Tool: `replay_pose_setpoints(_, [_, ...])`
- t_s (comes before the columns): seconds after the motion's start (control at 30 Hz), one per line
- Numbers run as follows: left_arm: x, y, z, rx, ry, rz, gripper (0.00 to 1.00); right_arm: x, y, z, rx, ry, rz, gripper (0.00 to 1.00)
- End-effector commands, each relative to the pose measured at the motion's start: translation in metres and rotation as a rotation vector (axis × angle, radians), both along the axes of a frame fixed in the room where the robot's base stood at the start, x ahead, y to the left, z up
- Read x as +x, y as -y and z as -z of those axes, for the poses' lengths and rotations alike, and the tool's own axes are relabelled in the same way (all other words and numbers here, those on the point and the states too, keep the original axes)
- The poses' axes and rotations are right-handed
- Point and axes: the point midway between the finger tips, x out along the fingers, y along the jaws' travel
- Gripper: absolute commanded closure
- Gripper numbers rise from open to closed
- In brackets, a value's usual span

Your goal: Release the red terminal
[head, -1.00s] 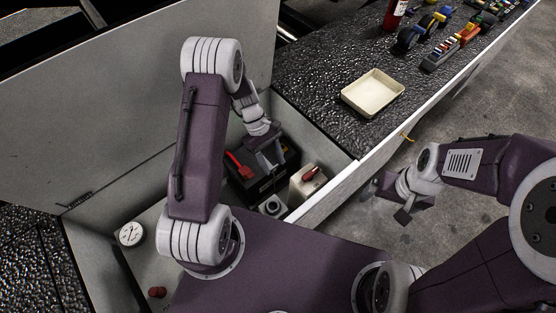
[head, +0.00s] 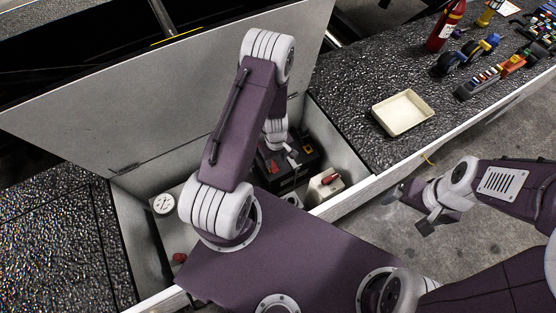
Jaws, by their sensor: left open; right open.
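A black battery (head: 302,168) sits in the open compartment, partly hidden by my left arm. A small red part, seemingly the red terminal (head: 269,165), shows at the battery's left side beside my arm. My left gripper (head: 289,159) is open, low over the battery's top. Its forearm hides much of it, and I cannot tell whether its fingers touch the terminal. My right gripper (head: 408,209) is open and empty, outside the compartment over the floor.
A pale box with a red switch (head: 327,186) stands right of the battery. A round gauge (head: 164,204) and red knob (head: 179,257) are at left. A cream tray (head: 403,113) lies on the dark textured top. A raised lid (head: 170,100) stands behind.

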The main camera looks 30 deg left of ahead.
Motion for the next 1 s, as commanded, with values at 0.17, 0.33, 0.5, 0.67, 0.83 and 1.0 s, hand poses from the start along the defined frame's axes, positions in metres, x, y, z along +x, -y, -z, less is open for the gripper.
replay_pose_setpoints(0.17, [-0.003,0.0,-0.004,-0.002,-0.007,-0.005,0.53,-0.001,0.0,-0.007,0.0,-0.002,0.0,0.09])
replay_pose_setpoints(0.33, [-0.002,0.0,0.006,-0.002,-0.007,-0.005,0.53,-0.001,0.0,0.004,0.0,-0.002,0.0,0.09])
replay_pose_setpoints(0.5, [-0.002,0.0,0.034,-0.003,-0.007,-0.005,0.53,-0.001,0.0,0.032,0.0,-0.002,0.0,0.09])
replay_pose_setpoints(0.67, [-0.002,0.0,0.068,-0.003,-0.007,-0.006,0.53,-0.001,0.0,0.066,0.0,-0.002,0.0,0.09])
replay_pose_setpoints(0.83, [-0.002,0.0,0.089,-0.003,-0.007,-0.006,0.53,-0.001,0.0,0.087,0.0,-0.002,0.0,0.09])
replay_pose_setpoints(1.0, [-0.001,0.0,0.087,-0.003,-0.007,-0.006,0.53,-0.001,0.0,0.085,0.0,-0.002,0.0,0.09])
